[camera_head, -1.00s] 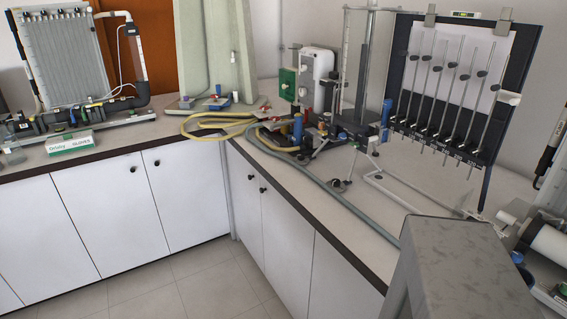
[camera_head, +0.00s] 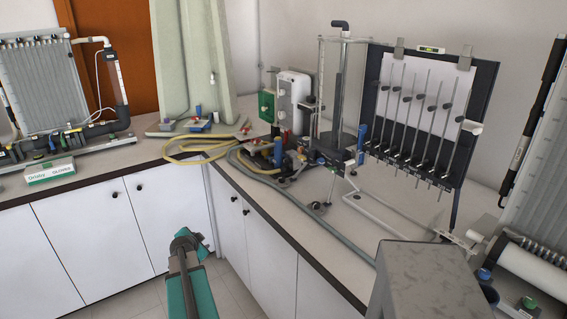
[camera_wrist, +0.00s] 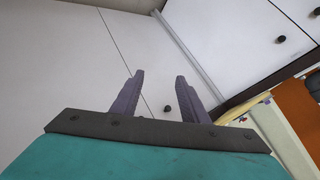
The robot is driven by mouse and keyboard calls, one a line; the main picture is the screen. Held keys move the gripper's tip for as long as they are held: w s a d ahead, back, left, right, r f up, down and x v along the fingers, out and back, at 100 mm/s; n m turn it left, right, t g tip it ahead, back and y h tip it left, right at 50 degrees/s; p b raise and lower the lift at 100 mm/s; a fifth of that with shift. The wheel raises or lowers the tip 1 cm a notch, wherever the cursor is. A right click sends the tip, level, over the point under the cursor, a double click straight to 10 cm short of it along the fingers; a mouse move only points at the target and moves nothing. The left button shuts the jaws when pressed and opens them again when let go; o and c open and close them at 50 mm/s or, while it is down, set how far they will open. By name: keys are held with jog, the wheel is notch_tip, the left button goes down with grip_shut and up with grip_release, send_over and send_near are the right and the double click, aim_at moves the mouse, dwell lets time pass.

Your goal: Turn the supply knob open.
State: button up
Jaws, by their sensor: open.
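My gripper shows in the wrist view (camera_wrist: 160,76), with two dark fingers apart and nothing between them. It faces white cabinet fronts. In the head view my teal arm rises in front of the cabinets, below the counter and well short of the apparatus; the fingers cannot be made out there. I cannot tell which fitting is the supply knob. Candidates in the head view are a blue fitting (camera_head: 278,153) by the yellow hose, and a blue upright part (camera_head: 362,136) beside the dark manometer board (camera_head: 480,95). Small red fittings also show near the hoses.
The counter (camera_head: 300,228) turns a corner behind a hose (camera_head: 262,178). A tube bank (camera_head: 45,90) and a green-white box (camera_head: 50,172) stand at left. A white cylinder (camera_head: 525,265) lies at right. The counter front has some bare room.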

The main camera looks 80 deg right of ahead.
jog(key=s+d+r+m+g+h+p, duration=0.1)
jog(key=s+d+r+m+h+p, duration=0.15)
jog(key=s+d+r, duration=0.65)
jog(key=s+d+r+m+h+p, duration=0.1)
jog(key=s+d+r+m+h, duration=0.1)
jog(key=s+d+r+m, duration=0.45)
jog(key=g+p, duration=0.2)
send_near(285, 163)
jog(key=v, duration=0.6)
jog(key=shift+d+n, duration=0.15)
jog(key=shift+n, duration=0.15)
jog(key=shift+d, duration=0.1)
jog(key=shift+p+x, duration=2.8)
jog(key=shift+x, duration=3.95)
jog(key=shift+s, duration=0.15)
